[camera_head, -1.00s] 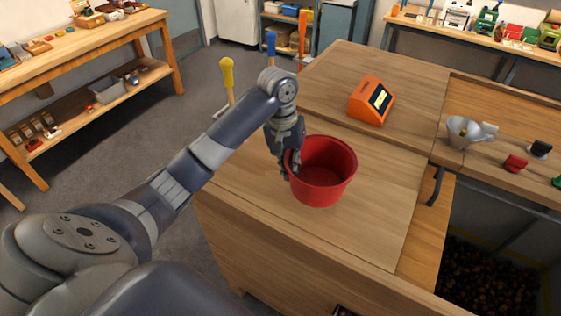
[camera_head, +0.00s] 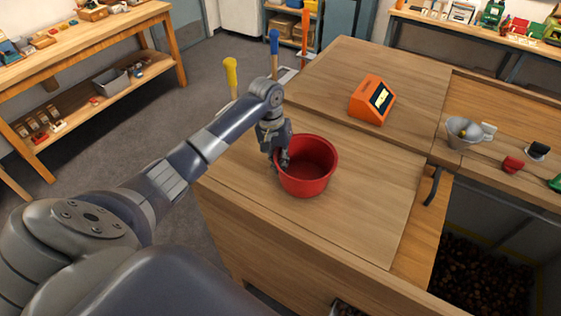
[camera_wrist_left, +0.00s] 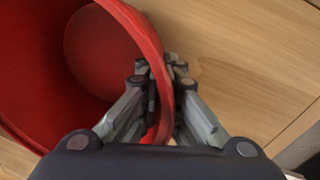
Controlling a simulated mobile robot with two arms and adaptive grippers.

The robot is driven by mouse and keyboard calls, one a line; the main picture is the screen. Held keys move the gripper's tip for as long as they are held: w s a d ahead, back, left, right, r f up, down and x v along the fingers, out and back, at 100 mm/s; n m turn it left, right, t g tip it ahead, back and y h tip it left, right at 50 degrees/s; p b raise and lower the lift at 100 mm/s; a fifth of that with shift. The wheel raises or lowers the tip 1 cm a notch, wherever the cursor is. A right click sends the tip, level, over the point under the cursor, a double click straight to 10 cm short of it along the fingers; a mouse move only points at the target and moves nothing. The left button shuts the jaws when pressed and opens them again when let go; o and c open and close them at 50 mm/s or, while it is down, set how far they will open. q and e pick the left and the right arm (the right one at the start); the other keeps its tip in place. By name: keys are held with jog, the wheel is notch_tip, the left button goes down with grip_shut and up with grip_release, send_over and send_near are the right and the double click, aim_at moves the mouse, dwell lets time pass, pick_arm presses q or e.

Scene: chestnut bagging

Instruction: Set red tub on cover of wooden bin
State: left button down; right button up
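The red tub (camera_head: 312,160) is upright and empty, over the left part of the wooden bin's cover (camera_head: 372,190). I cannot tell for sure whether its base touches the cover. My left gripper (camera_head: 279,160) is at the tub's left rim, pointing down. In the left wrist view the gripper (camera_wrist_left: 160,75) has one finger on each side of the tub's wall (camera_wrist_left: 150,40), closed on it. The wooden bin (camera_head: 290,250) stands below the cover. My right gripper is not in view.
An orange device with a screen (camera_head: 371,100) stands behind the tub. A metal scoop or funnel (camera_head: 462,133) and small items lie on the right ledge. An open compartment of chestnuts (camera_head: 485,280) is at lower right. The cover right of the tub is clear.

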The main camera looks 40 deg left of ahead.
pick_arm(q)
jog(key=c, duration=1.8)
grip_release()
jog(key=shift+f, duration=0.1)
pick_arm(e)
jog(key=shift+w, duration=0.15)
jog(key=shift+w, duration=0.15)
pick_arm(q)
notch_tip(320, 180, up, 12)
jog(key=a+b, duration=0.1)
jog(key=b, duration=0.2)
jog(key=shift+s+a, duration=0.3)
jog(key=shift+a, duration=0.05)
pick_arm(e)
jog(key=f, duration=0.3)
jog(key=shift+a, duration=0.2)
